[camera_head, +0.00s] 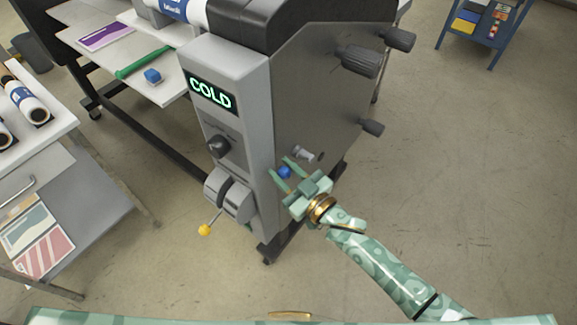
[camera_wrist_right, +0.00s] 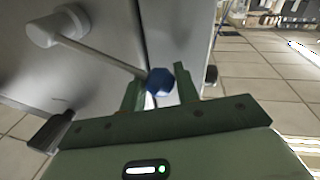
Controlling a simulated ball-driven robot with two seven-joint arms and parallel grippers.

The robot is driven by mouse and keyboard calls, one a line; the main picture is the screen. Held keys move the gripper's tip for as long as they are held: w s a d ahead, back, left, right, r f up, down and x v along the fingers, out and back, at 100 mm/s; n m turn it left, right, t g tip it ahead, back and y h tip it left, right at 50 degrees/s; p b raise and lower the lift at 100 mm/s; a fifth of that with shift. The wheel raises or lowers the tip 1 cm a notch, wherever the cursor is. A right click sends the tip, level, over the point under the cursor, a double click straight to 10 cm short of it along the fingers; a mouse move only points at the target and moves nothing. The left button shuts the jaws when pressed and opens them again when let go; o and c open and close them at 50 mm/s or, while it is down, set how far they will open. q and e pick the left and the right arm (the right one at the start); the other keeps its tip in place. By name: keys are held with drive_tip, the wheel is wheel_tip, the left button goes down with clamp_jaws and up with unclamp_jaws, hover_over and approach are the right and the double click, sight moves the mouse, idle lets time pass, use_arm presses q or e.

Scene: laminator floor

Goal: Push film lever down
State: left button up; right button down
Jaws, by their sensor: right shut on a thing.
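The film lever is a thin grey rod with a blue knob (camera_head: 285,172), mounted on a round hub (camera_head: 306,153) on the side of the grey laminator. In the right wrist view the rod runs from the pale hub (camera_wrist_right: 55,27) to the blue knob (camera_wrist_right: 159,81). My right gripper (camera_head: 281,167) has its two green fingers on either side of the knob and is shut on it. It also shows in the right wrist view (camera_wrist_right: 157,88). My left gripper is not in view.
The laminator's front panel reads COLD (camera_head: 211,91), with a black dial (camera_head: 218,146) and a yellow-knobbed lever (camera_head: 205,229) below. Dark knobs (camera_head: 361,61) jut from its side. A cart with rolls (camera_head: 28,104) stands left.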

drive_tip(key=f+n+b, duration=0.1)
drive_tip(key=f+b, duration=0.1)
drive_tip(key=s+f+n+b, duration=0.1)
drive_tip(key=f+n+b, duration=0.1)
drive_tip(key=a+f+n+y+b, duration=0.1)
drive_tip(key=f+n+b, duration=0.1)
drive_tip(key=shift+s+f, duration=0.15)
drive_tip(key=shift+f, duration=0.05)
drive_tip(key=shift+d+f+n+y+b, duration=0.15)
drive_tip(key=shift+f+n+b, duration=0.3)
drive_tip(key=shift+n+b, duration=0.3)
drive_tip(key=shift+a+f+n+y+b, duration=0.15)
drive_tip(key=shift+f+n+b, duration=0.25)
drive_tip(key=shift+n+b, duration=0.35)
drive_tip(key=shift+d+f, duration=0.1)
drive_tip(key=shift+d, duration=0.05)
drive_tip(key=c, duration=1.1)
unclamp_jaws()
drive_tip(key=shift+g, duration=0.3)
drive_tip(key=v, duration=1.6)
drive_tip(key=shift+d, duration=0.15)
